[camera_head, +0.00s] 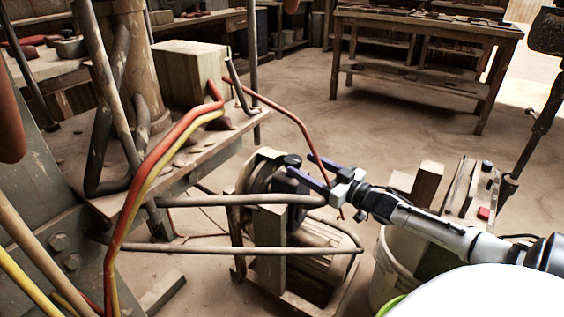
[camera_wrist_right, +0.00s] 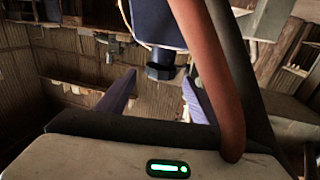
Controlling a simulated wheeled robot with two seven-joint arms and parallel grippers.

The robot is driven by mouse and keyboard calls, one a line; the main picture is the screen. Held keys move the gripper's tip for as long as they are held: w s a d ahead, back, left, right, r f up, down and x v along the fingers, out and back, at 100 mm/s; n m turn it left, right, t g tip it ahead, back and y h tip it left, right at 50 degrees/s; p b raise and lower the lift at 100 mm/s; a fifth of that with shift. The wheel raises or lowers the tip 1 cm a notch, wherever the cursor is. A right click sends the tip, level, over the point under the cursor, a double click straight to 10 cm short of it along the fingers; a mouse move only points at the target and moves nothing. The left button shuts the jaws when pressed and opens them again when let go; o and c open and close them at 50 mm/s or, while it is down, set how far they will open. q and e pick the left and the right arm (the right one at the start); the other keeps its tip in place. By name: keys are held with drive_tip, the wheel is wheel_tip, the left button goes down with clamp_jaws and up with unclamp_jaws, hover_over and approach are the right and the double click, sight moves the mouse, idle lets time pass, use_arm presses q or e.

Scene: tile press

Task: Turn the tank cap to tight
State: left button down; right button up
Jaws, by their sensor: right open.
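The tank cap (camera_wrist_right: 160,71) is a dark, many-sided cap on the end of a blue body (camera_wrist_right: 155,22) in the right wrist view. It shows between the lines of my two fingers. My right gripper (camera_head: 301,166) is open, with blue-purple fingers spread apart. It also shows in the right wrist view (camera_wrist_right: 160,78). I cannot tell whether the fingers touch the cap. My left gripper is not in view.
A reddish hose (camera_wrist_right: 215,75) crosses close in front of the right wrist camera. A bent pipe frame (camera_head: 250,201) lies just below the gripper. Red and yellow hoses hang at left. A white bucket (camera_head: 393,268) stands at right. Open floor lies behind, before a workbench (camera_head: 425,22).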

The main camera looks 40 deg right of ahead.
sight(287, 156)
drive_tip(key=w+b, duration=0.1)
drive_tip(key=w, duration=0.1)
drive_tip(key=w+b, duration=0.1)
drive_tip(key=w, duration=0.2)
drive_tip(key=w+b, duration=0.1)
drive_tip(key=w, duration=0.1)
drive_tip(key=shift+w+a+f, duration=0.1)
drive_tip(key=shift+w+a, duration=0.2)
drive_tip(key=shift+w+a+b, duration=0.1)
drive_tip(key=shift+w+b, duration=0.5)
drive_tip(key=shift+w, duration=0.25)
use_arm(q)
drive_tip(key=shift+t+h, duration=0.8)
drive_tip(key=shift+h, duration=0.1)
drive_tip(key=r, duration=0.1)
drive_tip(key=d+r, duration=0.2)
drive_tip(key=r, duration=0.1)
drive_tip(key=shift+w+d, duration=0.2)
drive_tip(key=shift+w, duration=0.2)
use_arm(e)
drive_tip(key=shift+w, duration=0.1)
drive_tip(key=c, duration=1)
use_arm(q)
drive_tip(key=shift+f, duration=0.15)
use_arm(e)
drive_tip(key=shift+c, duration=0.3)
